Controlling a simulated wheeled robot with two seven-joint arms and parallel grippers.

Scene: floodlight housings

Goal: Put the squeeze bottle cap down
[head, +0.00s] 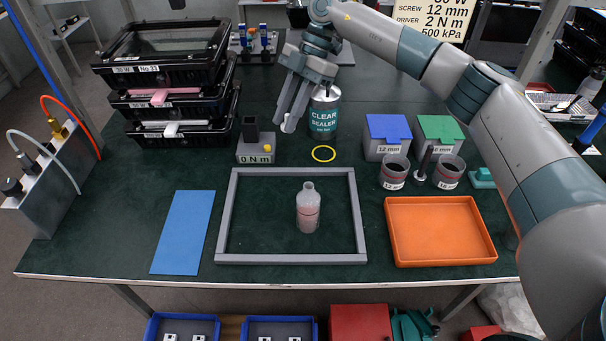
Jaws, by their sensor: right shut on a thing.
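My right gripper (287,122) comes in from the upper right and points down, left of the sealer can. It is shut on a small whitish thing, the squeeze bottle cap (289,124), mostly hidden by the fingers. The cap is held up, apart from the bottle. The squeeze bottle (308,210), translucent with a reddish band, stands upright and uncapped inside the grey square frame (222,215) on the dark green table. My left gripper is not in view.
The "CLEAR SEALER" can (325,114) stands close right of the gripper. A yellow ring (323,153) lies on the table in front of it. A torque block (255,150), blue mat (183,232), orange tray (441,259) and stacked housings (172,103) surround the frame. The table inside it is mostly clear.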

